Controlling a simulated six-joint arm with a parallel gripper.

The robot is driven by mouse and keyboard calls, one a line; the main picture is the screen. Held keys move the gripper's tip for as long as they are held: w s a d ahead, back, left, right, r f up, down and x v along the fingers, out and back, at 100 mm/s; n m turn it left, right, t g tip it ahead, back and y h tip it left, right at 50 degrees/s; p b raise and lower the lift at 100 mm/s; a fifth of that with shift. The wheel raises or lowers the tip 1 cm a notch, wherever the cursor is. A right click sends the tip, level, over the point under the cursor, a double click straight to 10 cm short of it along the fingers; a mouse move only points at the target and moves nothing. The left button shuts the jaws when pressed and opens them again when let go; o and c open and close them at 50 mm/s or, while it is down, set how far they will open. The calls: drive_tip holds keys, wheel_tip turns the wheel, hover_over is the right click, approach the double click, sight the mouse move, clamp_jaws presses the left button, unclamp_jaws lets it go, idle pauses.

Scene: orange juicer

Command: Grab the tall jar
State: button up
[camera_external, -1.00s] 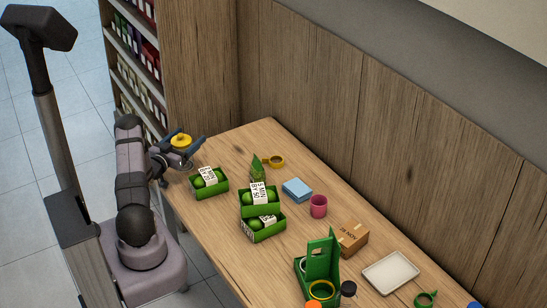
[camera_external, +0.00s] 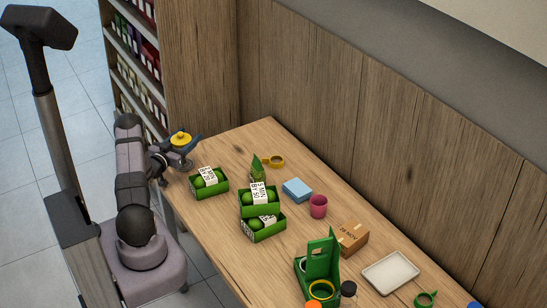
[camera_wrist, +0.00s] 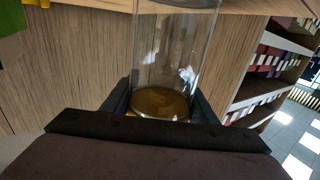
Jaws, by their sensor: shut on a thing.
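The tall jar is clear glass; its yellow lid (camera_external: 181,139) shows at the table's far left end in the external view. In the wrist view the jar (camera_wrist: 176,45) fills the upper middle, with an amber-brown round end between my fingers. My gripper (camera_external: 186,150) is shut on the jar, one finger on each side; it also shows in the wrist view (camera_wrist: 160,107). In the external view the glass body is hard to make out, and I cannot tell whether the jar touches the table.
Green boxes of limes (camera_external: 209,183) stand just right of my gripper, with more lime boxes (camera_external: 262,227) nearer. A yellow tape roll (camera_external: 273,161), blue box (camera_external: 297,190), pink cup (camera_external: 318,206), carton (camera_external: 350,238), green juicer (camera_external: 321,262) and white tray (camera_external: 391,272) lie further right.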

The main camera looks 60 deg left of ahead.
wheel_tip(320, 180, up, 10)
drive_tip(key=shift+f+b, duration=0.15)
drive_tip(key=shift+b, duration=0.5)
